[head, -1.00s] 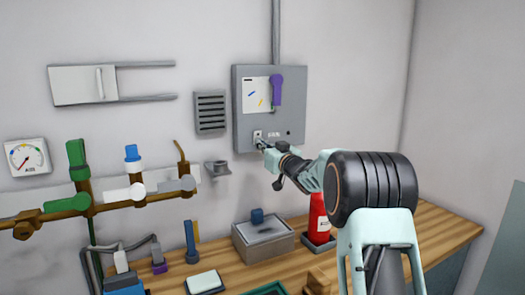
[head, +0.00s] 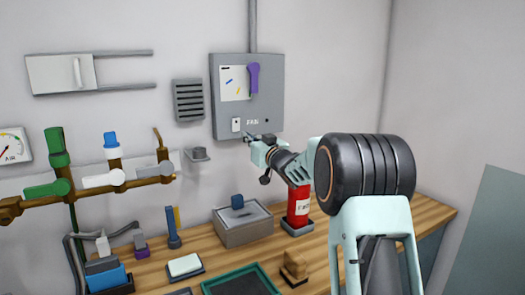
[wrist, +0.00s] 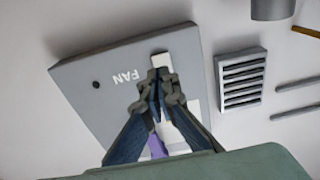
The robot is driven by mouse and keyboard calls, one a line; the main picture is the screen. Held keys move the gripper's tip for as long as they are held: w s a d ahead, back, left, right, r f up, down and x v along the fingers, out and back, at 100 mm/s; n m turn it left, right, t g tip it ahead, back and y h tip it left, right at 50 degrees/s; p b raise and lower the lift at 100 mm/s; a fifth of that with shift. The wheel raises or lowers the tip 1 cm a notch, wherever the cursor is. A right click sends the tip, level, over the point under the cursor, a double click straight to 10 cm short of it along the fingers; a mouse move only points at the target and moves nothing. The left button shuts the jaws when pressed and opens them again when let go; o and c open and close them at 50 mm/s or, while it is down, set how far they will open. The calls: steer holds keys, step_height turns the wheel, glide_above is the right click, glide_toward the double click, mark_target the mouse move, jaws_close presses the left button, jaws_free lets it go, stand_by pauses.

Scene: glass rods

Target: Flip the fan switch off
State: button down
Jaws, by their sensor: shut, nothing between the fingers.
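The grey FAN panel (head: 275,100) is on the back wall, with a small white switch plate (head: 236,125) at its lower left beside the FAN lettering. My gripper (head: 247,137) is shut and empty, with its tips just below and right of the switch plate. In the wrist view, the shut fingertips (wrist: 160,76) lie in front of the panel (wrist: 95,112), and the white switch plate (wrist: 161,60) shows just beyond them. The fingers hide part of it. I cannot tell the lever's position or whether the fingers touch it.
A purple handle (head: 253,78) is on the panel's upper part. A vent grille (head: 188,100) and a grey wall holder (head: 197,154) are to the left. Below, a grey box (head: 243,229) and a red extinguisher (head: 299,207) stand on the wooden bench (head: 425,213).

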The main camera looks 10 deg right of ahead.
steer(key=v, duration=0.7)
steer(key=shift+s+f, duration=0.4)
